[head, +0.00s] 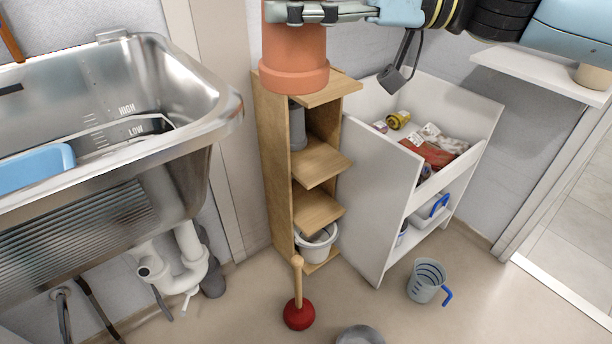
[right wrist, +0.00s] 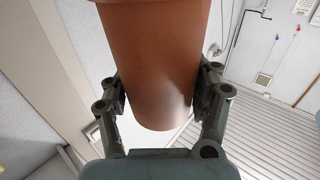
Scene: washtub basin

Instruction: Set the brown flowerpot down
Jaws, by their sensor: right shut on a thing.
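The brown flowerpot (head: 295,45) is at the top of the head view, with its wide rim band at the lower end and its upper part cut off. It overlaps the top board of the narrow wooden shelf (head: 335,90); whether it touches the board or hangs above it I cannot tell. My right gripper (head: 308,12) is shut on the pot near the picture's top edge. The right wrist view shows the pot (right wrist: 155,50) clamped between both fingers, its rim toward the top of that picture. My left gripper is not in view.
A steel washtub (head: 200,105) stands left of the shelf. A white cabinet (head: 375,200) with an open-topped bin of items stands right. A plunger (head: 298,314), a measuring jug (head: 425,282) and a grey bowl (head: 360,335) are on the floor. A white wall shelf (head: 535,68) is at upper right.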

